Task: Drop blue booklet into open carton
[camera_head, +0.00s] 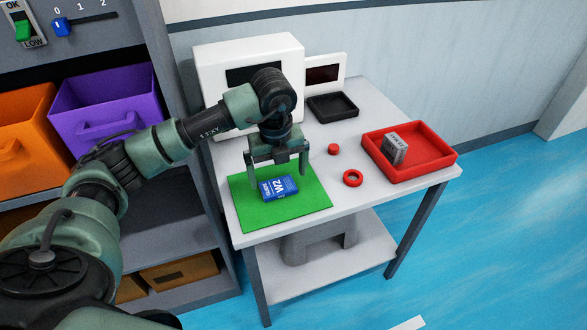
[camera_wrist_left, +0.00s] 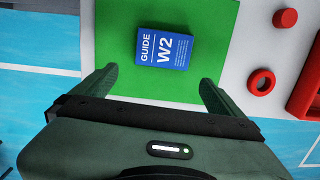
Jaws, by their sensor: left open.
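The blue booklet (camera_head: 278,188), marked "GUIDE W2", lies flat on a green mat (camera_head: 310,199) on the white table. In the left wrist view the booklet (camera_wrist_left: 165,46) lies beyond my fingertips, roughly centred between them. My left gripper (camera_head: 279,181) is open and empty, pointing down above the mat by the booklet. Its two fingers also show in the left wrist view (camera_wrist_left: 157,85), apart from the booklet. I cannot make out an open carton for certain in either view. My right gripper is not in view.
A red tray (camera_head: 440,157) holding a small grey box (camera_head: 394,149) is at the table's right. A red ring (camera_head: 352,178), a red button-like disc (camera_head: 333,149) and a black tray (camera_head: 333,107) are nearby. A white machine (camera_head: 215,65) stands behind. Shelves with orange and purple bins (camera_head: 110,105) are left.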

